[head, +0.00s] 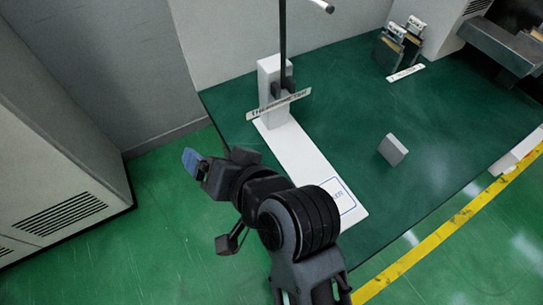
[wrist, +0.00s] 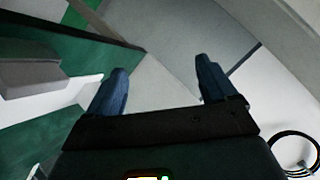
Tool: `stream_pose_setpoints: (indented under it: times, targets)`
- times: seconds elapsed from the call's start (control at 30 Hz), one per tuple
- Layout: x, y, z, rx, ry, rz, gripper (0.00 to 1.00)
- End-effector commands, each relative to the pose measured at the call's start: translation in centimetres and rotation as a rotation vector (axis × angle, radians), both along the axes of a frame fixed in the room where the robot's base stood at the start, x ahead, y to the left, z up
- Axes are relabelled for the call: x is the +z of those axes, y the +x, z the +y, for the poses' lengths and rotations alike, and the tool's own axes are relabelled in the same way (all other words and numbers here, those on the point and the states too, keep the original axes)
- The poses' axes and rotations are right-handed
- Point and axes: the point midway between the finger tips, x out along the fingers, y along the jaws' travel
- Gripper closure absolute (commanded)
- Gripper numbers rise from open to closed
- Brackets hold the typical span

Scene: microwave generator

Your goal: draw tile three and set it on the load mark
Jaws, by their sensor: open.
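My gripper (wrist: 160,84) is open, its two blue fingers apart with nothing between them. In the head view my gripper (head: 190,160) hangs over the floor left of the green mat, away from the objects there. Several upright tile-like pieces with white tops (head: 397,44) stand at the back right behind a small white label; I cannot read which is tile three. A blue-outlined rectangle (head: 350,209) lies at the near end of a white strip, partly behind my arm; I cannot confirm it is the load mark.
A white post with a dark upright rod (head: 283,45) and a labelled bar (head: 279,104) stands on the strip's far end. A grey block (head: 393,150) sits alone on the dark green mat (head: 420,110). A grey cabinet (head: 50,150) is at left. Mat around the block is clear.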

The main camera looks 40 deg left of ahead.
Motion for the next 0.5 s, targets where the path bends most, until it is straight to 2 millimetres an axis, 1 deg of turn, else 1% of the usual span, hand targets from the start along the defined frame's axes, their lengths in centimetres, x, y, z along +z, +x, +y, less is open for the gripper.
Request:
stream_pose_setpoints:
  times: [0.03,0.1,0.23,0.37,0.5]
  targets:
    - [0.2,0.0,0.9,0.068,-0.05,-0.013,0.15]
    - [-0.1,-0.3,1.6,0.156,-0.132,-0.018,0.15]
    - [-0.8,-0.4,1.7,0.297,-0.31,-0.037,0.15]
    - [-1.6,0.5,0.3,0.405,-0.521,-0.064,0.15]
    - [-1.9,2.5,-2.2,0.472,-0.753,-0.092,0.15]
